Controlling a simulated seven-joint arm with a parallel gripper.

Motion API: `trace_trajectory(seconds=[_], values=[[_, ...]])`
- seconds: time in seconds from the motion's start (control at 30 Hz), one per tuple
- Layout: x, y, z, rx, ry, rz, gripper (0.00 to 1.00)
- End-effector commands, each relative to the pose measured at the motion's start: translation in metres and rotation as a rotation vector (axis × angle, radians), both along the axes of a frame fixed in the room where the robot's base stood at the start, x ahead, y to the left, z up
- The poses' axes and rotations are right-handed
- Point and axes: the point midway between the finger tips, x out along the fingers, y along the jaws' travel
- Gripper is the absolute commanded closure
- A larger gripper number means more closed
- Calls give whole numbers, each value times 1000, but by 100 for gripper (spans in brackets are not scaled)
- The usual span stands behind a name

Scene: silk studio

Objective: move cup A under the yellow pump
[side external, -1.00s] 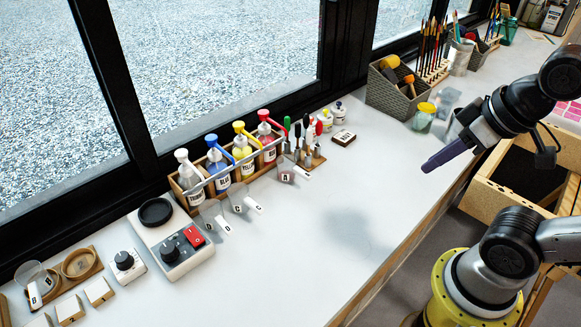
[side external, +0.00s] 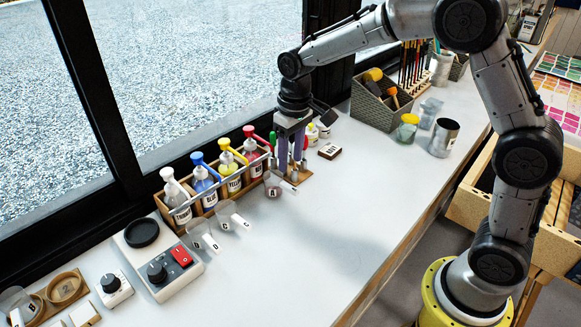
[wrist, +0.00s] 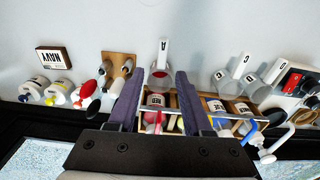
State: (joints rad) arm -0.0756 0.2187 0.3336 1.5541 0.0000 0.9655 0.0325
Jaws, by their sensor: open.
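Cup A (side external: 273,189) is a clear cup with a white handle marked A. It stands on the counter in front of the red bottle's end of the pump rack; its handle also shows in the wrist view (wrist: 164,48). The yellow pump (side external: 226,144) tops a bottle of yellow in the rack, left of the red one in the side view. My gripper (side external: 291,170) points down with fingers apart, just behind and right of cup A in the side view. In the wrist view the open fingers (wrist: 158,88) frame cup A's side of the rack, with nothing visibly held.
Cups C (side external: 228,211) and D (side external: 202,236) stand left of cup A, before the rack. A small tool stand (side external: 303,176) is close beside my gripper. The counter's front middle is clear.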

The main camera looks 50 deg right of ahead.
Motion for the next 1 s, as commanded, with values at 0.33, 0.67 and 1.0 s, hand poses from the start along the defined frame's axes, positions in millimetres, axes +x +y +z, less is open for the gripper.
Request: trace_trajectory(seconds=[0.33,0.67,1.0], values=[[-3,4,-40,-6,73,10,50],[-3,4,-72,-6,73,9,50],[-3,4,-91,-6,71,9,50]])
